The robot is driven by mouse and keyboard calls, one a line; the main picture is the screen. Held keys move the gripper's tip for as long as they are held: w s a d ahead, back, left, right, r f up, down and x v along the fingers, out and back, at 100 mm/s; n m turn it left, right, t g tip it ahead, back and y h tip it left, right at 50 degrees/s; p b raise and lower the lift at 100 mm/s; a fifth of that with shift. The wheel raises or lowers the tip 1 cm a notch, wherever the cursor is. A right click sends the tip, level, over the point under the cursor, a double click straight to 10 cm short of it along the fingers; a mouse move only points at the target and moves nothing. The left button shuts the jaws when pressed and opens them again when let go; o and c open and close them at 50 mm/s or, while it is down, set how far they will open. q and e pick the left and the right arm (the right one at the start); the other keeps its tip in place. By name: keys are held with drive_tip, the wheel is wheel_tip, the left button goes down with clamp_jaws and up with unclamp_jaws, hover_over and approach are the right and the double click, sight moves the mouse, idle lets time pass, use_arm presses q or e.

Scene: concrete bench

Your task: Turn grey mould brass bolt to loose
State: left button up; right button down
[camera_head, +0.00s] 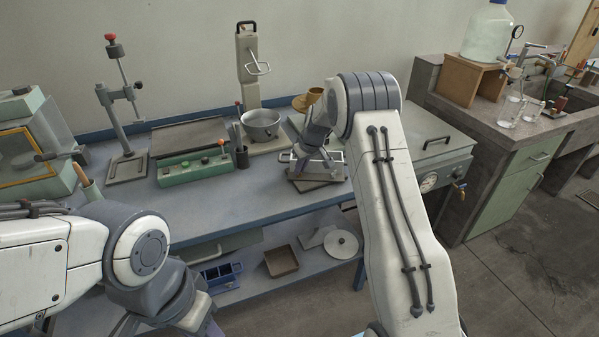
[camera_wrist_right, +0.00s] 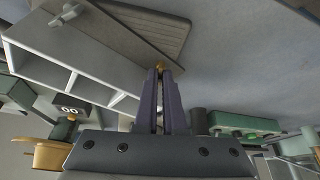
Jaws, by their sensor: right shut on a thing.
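The grey mould (camera_wrist_right: 45,68) fills the upper left of the right wrist view, with open pale compartments and a wing-shaped clamp part. In the head view the mould (camera_head: 322,170) sits on the bench, partly behind my right gripper. A small brass bolt (camera_wrist_right: 160,67) shows at the mould's edge, between the fingertips. My right gripper (camera_wrist_right: 160,78) is shut on the brass bolt, and the fingers hide most of it. In the head view the right gripper (camera_head: 302,160) reaches down beside the mould. My left arm is at lower left; its fingers are out of view.
A steel pot (camera_head: 262,126) stands left of the mould, near a green-based device (camera_head: 195,167). A brass cup (camera_head: 306,100) shows close behind my right wrist. A grey box with a gauge (camera_head: 428,182) stands right. The bench front (camera_head: 240,220) is clear.

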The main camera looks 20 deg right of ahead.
drive_tip(key=n+b, duration=0.1)
drive_tip(key=n+y+b, duration=0.1)
drive_tip(key=n, duration=0.1)
drive_tip(key=shift+w+d+f, duration=0.1)
drive_tip(key=shift+d+f, duration=0.05)
drive_tip(key=shift+n+g+y, duration=0.3)
drive_tip(key=shift+n+y, duration=0.1)
drive_tip(key=shift+n, duration=0.4)
drive_tip(key=shift+w+d+n, duration=0.1)
drive_tip(key=shift+n, duration=0.8)
drive_tip(key=shift+d+n+g+y, duration=0.1)
drive_tip(key=shift+n+g+y, duration=0.5)
drive_tip(key=shift+n, duration=0.7)
drive_tip(key=c, duration=1.3)
unclamp_jaws()
drive_tip(key=shift+r, duration=0.2)
